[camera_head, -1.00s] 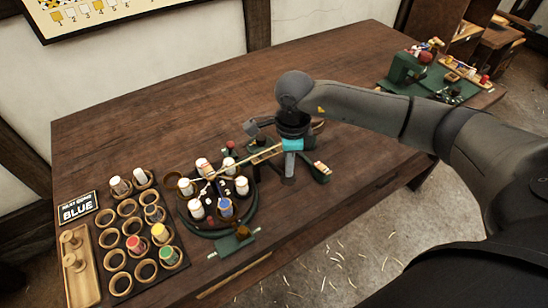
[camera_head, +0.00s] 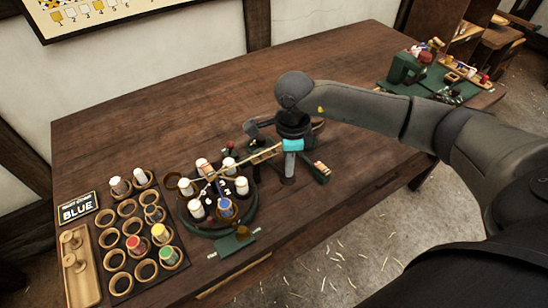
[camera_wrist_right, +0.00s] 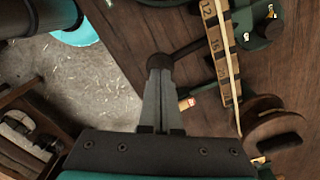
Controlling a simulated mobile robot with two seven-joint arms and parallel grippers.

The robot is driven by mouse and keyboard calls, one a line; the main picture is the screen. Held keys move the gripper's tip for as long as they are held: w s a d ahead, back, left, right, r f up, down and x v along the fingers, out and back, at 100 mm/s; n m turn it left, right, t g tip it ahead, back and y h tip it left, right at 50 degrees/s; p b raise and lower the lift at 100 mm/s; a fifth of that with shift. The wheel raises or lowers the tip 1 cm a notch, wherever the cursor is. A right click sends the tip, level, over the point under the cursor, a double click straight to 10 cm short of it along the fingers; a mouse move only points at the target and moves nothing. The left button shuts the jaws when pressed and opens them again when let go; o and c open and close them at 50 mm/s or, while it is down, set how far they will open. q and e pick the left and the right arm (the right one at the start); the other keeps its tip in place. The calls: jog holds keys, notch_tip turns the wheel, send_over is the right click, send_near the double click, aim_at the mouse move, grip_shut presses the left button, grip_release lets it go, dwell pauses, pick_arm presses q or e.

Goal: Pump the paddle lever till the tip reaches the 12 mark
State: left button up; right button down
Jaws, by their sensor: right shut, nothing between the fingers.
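My right gripper (camera_head: 288,180) hangs over the table's front part, beside the wooden number scale (camera_head: 266,153). In the right wrist view its fingers (camera_wrist_right: 160,78) are shut with nothing between them. The dark paddle lever (camera_wrist_right: 200,47) has a round end right at the fingertips; whether they touch is unclear. The wrist view shows the scale (camera_wrist_right: 218,48) with marks 12, 16 and 20. My left gripper is not in view.
A round green stand (camera_head: 222,232) holds several bobbins. Left of it is a rack of cups (camera_head: 118,283), a tray of spools (camera_head: 78,262) and a sign reading BLUE (camera_head: 77,211). A wooden spool (camera_wrist_right: 272,128) sits near the scale. The table's back (camera_head: 170,115) is clear.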

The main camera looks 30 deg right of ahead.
aim_at(288, 180)
jog(key=shift+f, duration=0.15)
dwell(0.3)
jog(key=shift+s+f+b, duration=0.15)
jog(key=shift+f+b, duration=2.25)
jog(key=shift+f, duration=0.65)
jog(key=shift+r, duration=0.2)
jog(key=shift+r+p, duration=2)
jog(key=shift+r, duration=1.05)
jog(key=shift+f, duration=0.15)
